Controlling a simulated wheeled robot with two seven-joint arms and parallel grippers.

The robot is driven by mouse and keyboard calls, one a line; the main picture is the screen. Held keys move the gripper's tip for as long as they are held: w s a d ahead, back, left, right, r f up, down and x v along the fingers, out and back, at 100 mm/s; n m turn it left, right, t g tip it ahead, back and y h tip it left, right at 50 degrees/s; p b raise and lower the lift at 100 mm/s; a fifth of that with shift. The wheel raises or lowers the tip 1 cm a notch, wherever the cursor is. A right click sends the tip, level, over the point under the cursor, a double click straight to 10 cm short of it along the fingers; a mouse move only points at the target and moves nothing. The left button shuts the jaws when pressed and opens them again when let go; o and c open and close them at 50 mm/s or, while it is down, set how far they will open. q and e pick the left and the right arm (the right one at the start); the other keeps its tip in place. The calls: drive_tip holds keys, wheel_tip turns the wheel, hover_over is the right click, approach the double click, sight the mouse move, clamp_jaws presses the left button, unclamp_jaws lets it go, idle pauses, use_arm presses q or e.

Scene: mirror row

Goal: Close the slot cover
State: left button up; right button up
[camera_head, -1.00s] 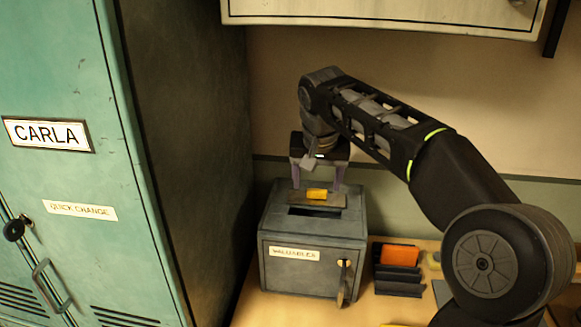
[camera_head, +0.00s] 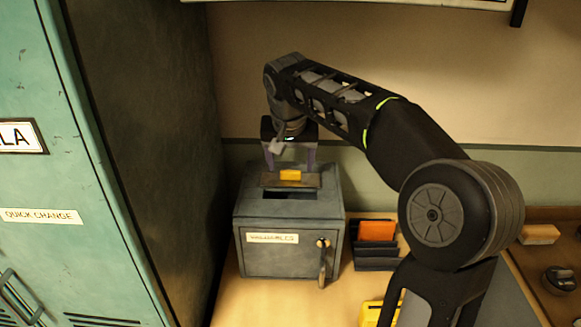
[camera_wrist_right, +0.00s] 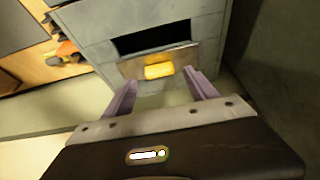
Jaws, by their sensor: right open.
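The grey metal box labelled as valuables (camera_head: 290,254) stands on the wooden counter, with a dark slot (camera_head: 288,195) in its top. The slot cover (camera_head: 309,180) is a flat brownish plate with a yellow grip (camera_head: 290,175). In the right wrist view the cover (camera_wrist_right: 130,69) lies beside the dark slot (camera_wrist_right: 150,37), which is uncovered. My right gripper (camera_head: 290,168) is over the box top, pointing down. Its fingers (camera_wrist_right: 162,92) are open, at the near side of the yellow grip (camera_wrist_right: 159,71), which shows between them. Contact cannot be told. My left gripper is not in view.
A green locker (camera_head: 60,170) stands close on the left. To the right of the box are a dark rack with an orange item (camera_head: 376,230) and a yellow object (camera_head: 372,313). A key (camera_head: 322,262) hangs at the box front.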

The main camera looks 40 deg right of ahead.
sight(291, 171)
drive_tip(key=shift+x, duration=1.6)
drive_tip(key=shift+c, duration=0.4)
clamp_jaws()
